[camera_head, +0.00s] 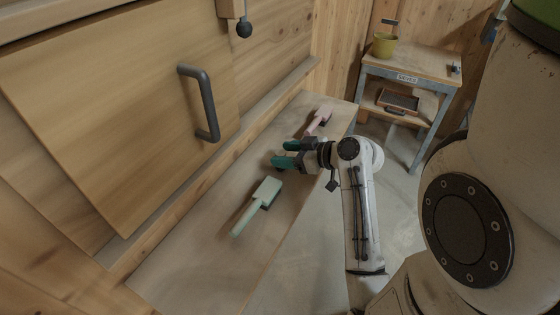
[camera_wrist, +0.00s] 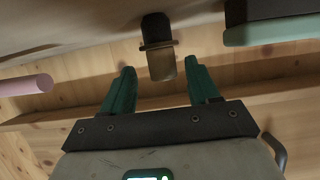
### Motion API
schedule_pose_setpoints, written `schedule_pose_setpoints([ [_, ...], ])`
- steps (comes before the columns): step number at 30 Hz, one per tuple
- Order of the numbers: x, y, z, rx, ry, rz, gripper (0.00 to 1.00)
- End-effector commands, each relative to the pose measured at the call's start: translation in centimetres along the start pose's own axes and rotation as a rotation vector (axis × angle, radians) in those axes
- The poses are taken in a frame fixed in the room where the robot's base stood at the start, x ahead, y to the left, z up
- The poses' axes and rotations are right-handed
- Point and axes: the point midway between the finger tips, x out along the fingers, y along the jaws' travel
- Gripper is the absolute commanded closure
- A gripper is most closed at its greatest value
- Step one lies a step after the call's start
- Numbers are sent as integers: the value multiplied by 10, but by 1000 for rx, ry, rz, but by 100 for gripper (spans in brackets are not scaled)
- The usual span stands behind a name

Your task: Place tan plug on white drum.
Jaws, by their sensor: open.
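The tan plug (camera_wrist: 161,66) shows in the wrist view, with a brown-tan near end, a flange and a black far part. My gripper (camera_wrist: 159,68) has green fingers, open, one on each side of the plug's tan end, with gaps visible. In the head view my gripper (camera_head: 283,153) is over the wooden shelf (camera_head: 215,232), between a green brush and a pink brush. The plug cannot be made out there. I cannot identify the white drum in either view.
The pale green brush (camera_head: 262,196) lies nearer and the pink brush (camera_head: 319,120) farther along the shelf. A wooden panel with a dark handle (camera_head: 203,104) rises at left. A side table (camera_head: 421,67) with a yellow pot (camera_head: 384,45) stands at the back right.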

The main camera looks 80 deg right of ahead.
Motion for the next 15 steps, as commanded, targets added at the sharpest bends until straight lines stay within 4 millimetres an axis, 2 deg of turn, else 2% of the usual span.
schedule_pose_setpoints([
  [2, 11, -4, -5, 2, -1, -3, 40],
  [7, 32, -4, -4, 0, 0, 0, 40],
  [15, 37, -4, -3, 0, 0, 1, 40],
])
